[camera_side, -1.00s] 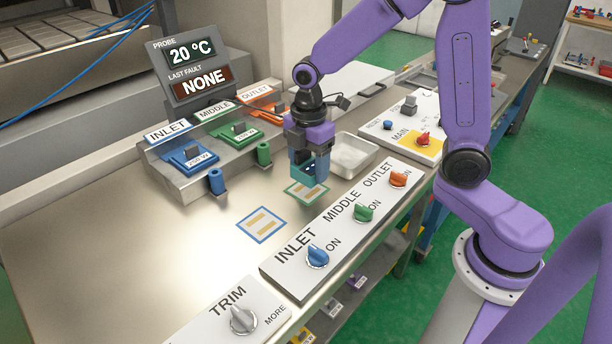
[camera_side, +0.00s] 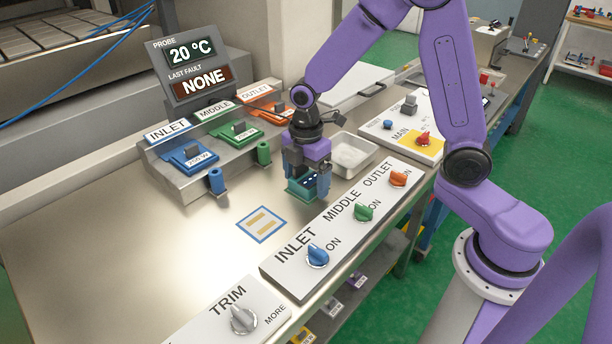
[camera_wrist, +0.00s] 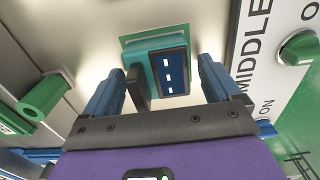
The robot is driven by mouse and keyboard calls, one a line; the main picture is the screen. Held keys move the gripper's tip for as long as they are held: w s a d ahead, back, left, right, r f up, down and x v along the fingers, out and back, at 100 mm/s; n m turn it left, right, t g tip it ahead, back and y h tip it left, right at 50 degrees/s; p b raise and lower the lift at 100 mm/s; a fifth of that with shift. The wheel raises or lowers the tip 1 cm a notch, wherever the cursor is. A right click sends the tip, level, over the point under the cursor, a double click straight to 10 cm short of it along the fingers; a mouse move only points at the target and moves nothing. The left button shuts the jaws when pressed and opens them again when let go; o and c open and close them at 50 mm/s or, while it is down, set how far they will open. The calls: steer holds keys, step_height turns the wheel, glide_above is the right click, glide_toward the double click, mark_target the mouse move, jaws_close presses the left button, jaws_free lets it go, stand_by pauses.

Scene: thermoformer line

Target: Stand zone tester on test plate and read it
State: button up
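The teal zone tester (camera_side: 300,190) stands on the green-edged test plate (camera_wrist: 133,39) in front of the MIDDLE switch. In the wrist view its dark blue display (camera_wrist: 171,74) shows three white dashes and no number. A dark upright handle (camera_wrist: 138,90) rises from it. My gripper (camera_side: 309,178) is low over the tester. In the wrist view its blue fingers (camera_wrist: 160,70) are spread, with gaps between them and the tester on both sides. The tester covers most of the plate.
The blue-edged plate (camera_side: 262,224) lies empty to the left. The INLET, MIDDLE, OUTLET switch panel (camera_side: 340,232) is close on the right. The rack (camera_side: 197,177) has a display reading 20 °C and last fault NONE.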

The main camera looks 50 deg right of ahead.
mark_target(306, 179)
step_height(306, 179, up, 12)
steer(key=s+f+m, duration=0.2)
steer(key=s, duration=1)
steer(key=s+d+f+m, duration=0.1)
steer(key=s+f+m, duration=0.1)
steer(key=s, duration=1)
steer(key=shift+m, duration=0.7)
